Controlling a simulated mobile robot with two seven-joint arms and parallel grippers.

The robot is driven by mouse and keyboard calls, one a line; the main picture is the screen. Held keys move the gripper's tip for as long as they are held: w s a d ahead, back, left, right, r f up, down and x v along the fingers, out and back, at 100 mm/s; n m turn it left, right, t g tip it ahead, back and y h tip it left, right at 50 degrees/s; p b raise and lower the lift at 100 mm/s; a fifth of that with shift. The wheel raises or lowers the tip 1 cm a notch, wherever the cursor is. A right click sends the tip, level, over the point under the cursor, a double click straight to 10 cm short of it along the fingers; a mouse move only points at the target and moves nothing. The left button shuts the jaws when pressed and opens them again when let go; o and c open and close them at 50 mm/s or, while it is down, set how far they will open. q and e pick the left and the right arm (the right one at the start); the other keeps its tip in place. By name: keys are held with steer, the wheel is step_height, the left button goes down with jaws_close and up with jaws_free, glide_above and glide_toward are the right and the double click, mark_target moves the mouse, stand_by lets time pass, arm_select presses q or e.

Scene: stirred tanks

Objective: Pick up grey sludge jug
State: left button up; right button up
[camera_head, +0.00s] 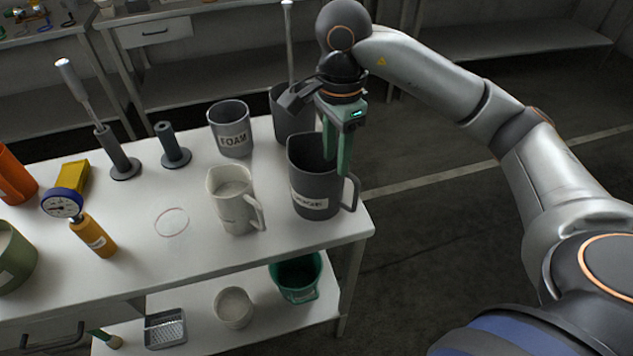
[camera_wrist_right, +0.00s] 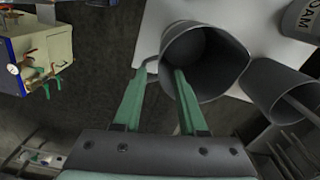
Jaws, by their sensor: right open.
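The grey sludge jug (camera_head: 304,183) is a dark grey, open-topped jug with a white label, upright near the right end of the white bench. Its handle (camera_head: 352,192) points right. My right gripper (camera_head: 336,164) is open and points down at the jug's handle side. In the right wrist view, one finger of the gripper (camera_wrist_right: 159,72) overlaps the mouth of the jug (camera_wrist_right: 222,62), the other lies outside by the handle. I cannot tell whether the fingertip is inside or just above the rim. My left gripper is not in view.
A white jug (camera_head: 232,203) stands close left of the grey one. A grey FOAM cup (camera_head: 232,130) and a dark container (camera_head: 290,118) with a rod stand behind. The floor right of the bench is clear.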

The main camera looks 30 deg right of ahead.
mark_target(332, 196)
step_height(332, 196, down, 10)
steer(key=shift+w+a+f+p, duration=0.15)
steer(key=shift+f+p, duration=0.05)
steer(key=shift+p, duration=0.35)
steer(key=shift+c, duration=0.3)
steer(key=c, duration=0.6)
stand_by(0.8)
